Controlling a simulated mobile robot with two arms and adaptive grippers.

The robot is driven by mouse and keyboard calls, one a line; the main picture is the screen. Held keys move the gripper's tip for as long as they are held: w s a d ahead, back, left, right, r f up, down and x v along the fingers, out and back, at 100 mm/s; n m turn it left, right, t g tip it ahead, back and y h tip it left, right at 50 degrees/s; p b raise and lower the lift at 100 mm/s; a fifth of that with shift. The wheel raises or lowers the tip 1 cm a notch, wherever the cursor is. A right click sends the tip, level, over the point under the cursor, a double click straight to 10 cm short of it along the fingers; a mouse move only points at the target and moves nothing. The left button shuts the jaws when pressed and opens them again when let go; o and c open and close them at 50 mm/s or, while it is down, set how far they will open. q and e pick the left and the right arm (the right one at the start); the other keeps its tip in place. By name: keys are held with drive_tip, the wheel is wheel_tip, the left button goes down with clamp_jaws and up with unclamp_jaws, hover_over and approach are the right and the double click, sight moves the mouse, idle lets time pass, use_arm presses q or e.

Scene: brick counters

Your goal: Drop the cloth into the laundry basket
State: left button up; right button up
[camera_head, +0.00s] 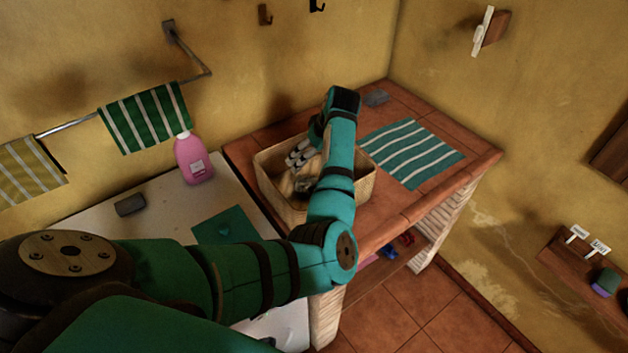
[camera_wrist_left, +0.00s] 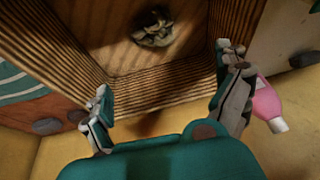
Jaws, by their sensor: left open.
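The laundry basket (camera_head: 271,192) is a tan, ribbed box on the tiled counter. It fills much of the left wrist view (camera_wrist_left: 190,80), which looks into it. A small crumpled grey-olive cloth (camera_wrist_left: 155,28) lies on the basket floor, apart from my fingers. My left gripper (camera_head: 301,157) reaches down over the basket opening. Its fingers are spread wide and empty in the left wrist view (camera_wrist_left: 165,80). My forearm hides part of the basket in the head view. My right gripper is not in view.
A teal striped cloth (camera_head: 411,152) lies flat right of the basket, near a grey stone-like object (camera_head: 376,98). A pink bottle (camera_head: 193,160) stands left, beside a dark block (camera_head: 130,205). A green striped towel (camera_head: 146,118) hangs on the wall rail.

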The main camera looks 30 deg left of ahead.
use_arm(q)
drive_tip(key=v, duration=0.5)
drive_tip(key=shift+d+r, duration=0.1)
drive_tip(key=shift+r, duration=0.1)
